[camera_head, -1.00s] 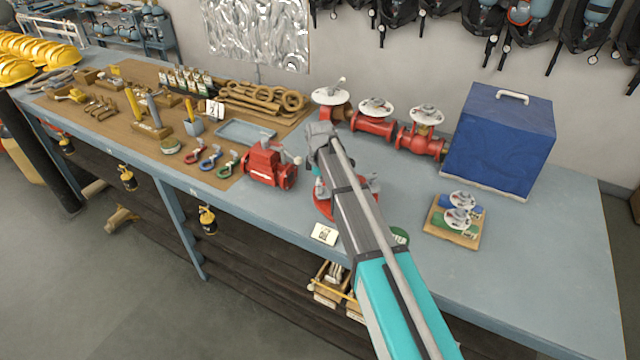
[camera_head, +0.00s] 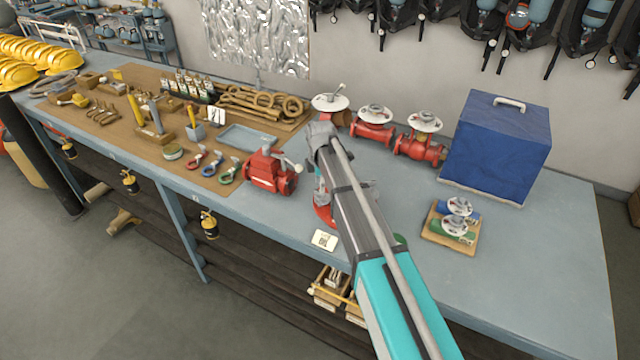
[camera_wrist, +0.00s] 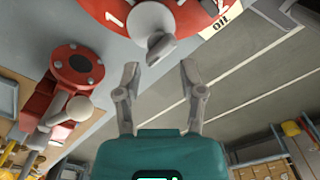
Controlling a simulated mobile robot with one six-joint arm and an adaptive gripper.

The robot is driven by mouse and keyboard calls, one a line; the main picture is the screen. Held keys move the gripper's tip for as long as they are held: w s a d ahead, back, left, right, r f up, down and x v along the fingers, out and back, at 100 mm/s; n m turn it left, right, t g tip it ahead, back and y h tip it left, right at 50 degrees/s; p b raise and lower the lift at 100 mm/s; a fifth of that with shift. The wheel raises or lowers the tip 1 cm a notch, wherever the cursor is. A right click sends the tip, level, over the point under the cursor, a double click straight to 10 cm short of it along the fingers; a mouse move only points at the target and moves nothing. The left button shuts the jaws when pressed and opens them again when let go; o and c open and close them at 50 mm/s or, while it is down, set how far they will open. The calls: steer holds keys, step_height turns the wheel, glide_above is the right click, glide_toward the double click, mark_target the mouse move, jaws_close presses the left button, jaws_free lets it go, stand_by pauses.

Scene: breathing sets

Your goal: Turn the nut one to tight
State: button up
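A red round dial (camera_wrist: 118,14) with white numbers shows at the top of the wrist view. A grey nut or knob with a pointed tab (camera_wrist: 158,42) sits at its middle. My gripper (camera_wrist: 158,68) is open, its two grey fingers spread just below the tab. Nothing shows between the fingers, and they look apart from the tab. In the head view a red part of the dial piece (camera_head: 324,215) shows beside my arm. My arm hides the rest of it and most of my gripper.
A red valve with a grey ball-ended lever (camera_head: 268,172) stands close on the left. A white card marked OIL (camera_head: 325,240) lies in front. Red handwheel valves (camera_head: 420,140), a blue box (camera_head: 498,145) and a board with small valves (camera_head: 436,226) stand to the right.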

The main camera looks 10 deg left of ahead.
steer(key=shift+r+p, duration=5)
steer(key=shift+r, duration=0.35)
steer(key=s+d+f+m+b, duration=0.5)
steer(key=d+m, duration=0.1)
steer(key=d, duration=0.2)
steer(key=s+d+f+m+b, duration=0.5)
steer(key=s+d+m, duration=0.1)
steer(key=d, duration=0.2)
steer(key=s+d+f+m+b, duration=0.5)
steer(key=d+m, duration=0.1)
steer(key=d, duration=0.3)
steer(key=shift+s+f+b, duration=0.15)
steer(key=shift+f+b, duration=0.2)
steer(key=shift+d, duration=0.1)
steer(key=w+a+r+n+y+p, duration=0.2)
steer(key=w+a+r+n+p, duration=0.2)
steer(key=a, duration=0.6)
steer(key=w+a+r+n+t+y+p, duration=0.1)
steer(key=w+a+r+n+p, duration=0.3)
steer(key=w+a+r+p, duration=0.5)
steer(key=shift+w+a+r+n+t+y, duration=0.35)
steer(key=shift+w+a+r+y, duration=0.25)
steer(key=shift+r, duration=0.2)
steer(key=shift+f, duration=0.2)
